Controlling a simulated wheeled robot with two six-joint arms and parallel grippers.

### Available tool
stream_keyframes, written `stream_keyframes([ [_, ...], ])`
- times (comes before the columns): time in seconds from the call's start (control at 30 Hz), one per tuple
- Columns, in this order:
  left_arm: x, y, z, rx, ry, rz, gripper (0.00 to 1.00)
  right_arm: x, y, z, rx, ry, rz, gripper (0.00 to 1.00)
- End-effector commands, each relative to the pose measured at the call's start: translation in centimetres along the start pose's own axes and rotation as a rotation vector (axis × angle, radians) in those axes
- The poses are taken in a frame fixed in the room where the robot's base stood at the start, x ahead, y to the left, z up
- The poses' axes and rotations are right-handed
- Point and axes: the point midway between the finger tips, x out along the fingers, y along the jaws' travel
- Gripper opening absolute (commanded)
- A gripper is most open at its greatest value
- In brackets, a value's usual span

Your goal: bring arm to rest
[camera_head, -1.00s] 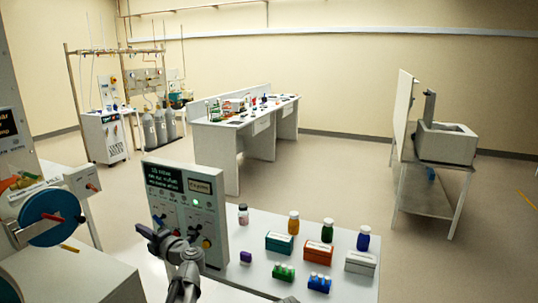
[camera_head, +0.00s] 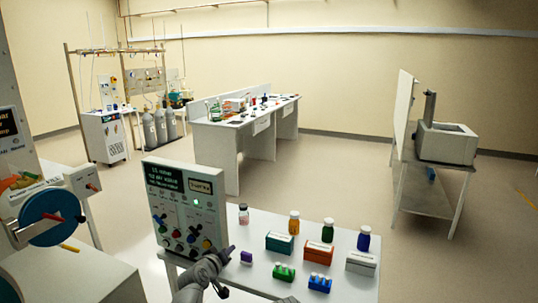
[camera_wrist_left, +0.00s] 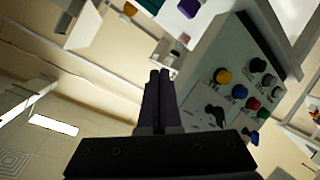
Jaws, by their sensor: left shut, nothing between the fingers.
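My left gripper (camera_head: 229,250) is in front of the control panel's lower right corner, over the near left part of the bench. In the left wrist view its two dark fingers (camera_wrist_left: 161,75) lie together with nothing between them. The control panel (camera_head: 187,207) is a white upright box with a dark display, a lit green lamp and coloured knobs. Its knobs (camera_wrist_left: 222,76) show to the right of the fingers in the left wrist view. My right gripper is not clearly seen.
The white bench (camera_head: 257,226) carries a purple block (camera_head: 246,257), a teal box (camera_head: 280,242), an orange box (camera_head: 317,255), green vials (camera_head: 284,272), blue vials (camera_head: 320,283) and several capped bottles. A blue disc (camera_head: 55,215) stands at left. Open floor lies beyond the bench.

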Motion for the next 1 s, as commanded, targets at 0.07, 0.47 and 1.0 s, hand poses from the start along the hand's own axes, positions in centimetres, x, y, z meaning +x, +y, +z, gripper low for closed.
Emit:
stream_keyframes([
  [0.07, -1.5, -1.2, 4.6, 0.099, -0.184, -0.055, 0.00, 0.0, 0.0, 0.0, 0.000, 0.000, 0.000, 0.00],
  [0.47, -13.3, -10.4, 16.7, 0.370, -0.871, -0.430, 0.00, 0.0, 0.0, 0.0, 0.000, 0.000, 0.000, 0.00],
  [1.0, -19.2, -5.3, 24.7, 0.652, -1.173, -0.497, 0.00, 0.0, 0.0, 0.0, 0.000, 0.000, 0.000, 0.00],
])
